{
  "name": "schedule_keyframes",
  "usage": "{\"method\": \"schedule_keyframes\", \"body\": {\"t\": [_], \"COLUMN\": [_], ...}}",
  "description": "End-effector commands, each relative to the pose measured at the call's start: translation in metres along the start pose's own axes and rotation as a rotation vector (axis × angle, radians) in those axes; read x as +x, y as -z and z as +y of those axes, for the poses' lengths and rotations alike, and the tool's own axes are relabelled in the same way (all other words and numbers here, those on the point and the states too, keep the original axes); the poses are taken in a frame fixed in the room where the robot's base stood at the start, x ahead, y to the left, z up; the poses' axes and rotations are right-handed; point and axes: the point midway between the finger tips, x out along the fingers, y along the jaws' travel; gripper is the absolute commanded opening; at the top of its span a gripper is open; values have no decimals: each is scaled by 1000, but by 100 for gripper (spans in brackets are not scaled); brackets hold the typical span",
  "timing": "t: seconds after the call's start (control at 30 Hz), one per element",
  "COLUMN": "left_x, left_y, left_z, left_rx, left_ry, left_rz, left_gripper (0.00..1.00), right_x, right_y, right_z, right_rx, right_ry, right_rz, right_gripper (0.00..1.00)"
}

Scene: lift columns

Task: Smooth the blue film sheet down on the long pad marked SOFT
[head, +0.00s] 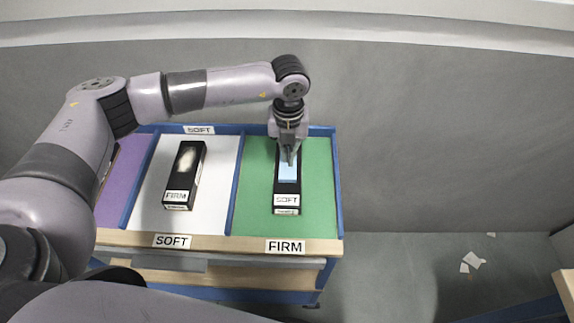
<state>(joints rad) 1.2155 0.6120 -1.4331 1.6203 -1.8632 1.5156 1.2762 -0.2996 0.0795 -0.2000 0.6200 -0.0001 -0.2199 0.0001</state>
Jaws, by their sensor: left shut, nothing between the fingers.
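The long black pad marked SOFT (287,188) lies in the green section, its label at the near end. The light blue film sheet (288,173) lies on its upper face; its far part is hidden behind my gripper. My left gripper (289,160) is shut and empty, pointing down over the film. I cannot tell whether its tips touch the film. My right gripper is not in view.
A second black pad marked FIRM (196,180), with a whitish patch, lies in the white section (218,190). Blue dividers separate the sections; a purple section (120,180) is partly hidden by my arm. Front edge labels read SOFT (172,241) and FIRM (286,247). White scraps (472,260) lie on the floor.

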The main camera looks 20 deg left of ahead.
Motion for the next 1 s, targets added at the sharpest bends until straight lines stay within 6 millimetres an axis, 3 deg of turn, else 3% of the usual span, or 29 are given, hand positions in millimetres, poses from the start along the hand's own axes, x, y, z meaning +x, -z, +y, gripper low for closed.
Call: {"method": "schedule_keyframes", "body": {"t": [1.0], "left_x": [20], "left_y": [0], "left_z": [0], "left_rx": [0], "left_ry": [0], "left_rz": [0], "left_gripper": [0], "right_x": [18], "right_y": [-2], "right_z": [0], "right_rx": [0], "right_ry": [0], "right_rz": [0], "right_gripper": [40]}}
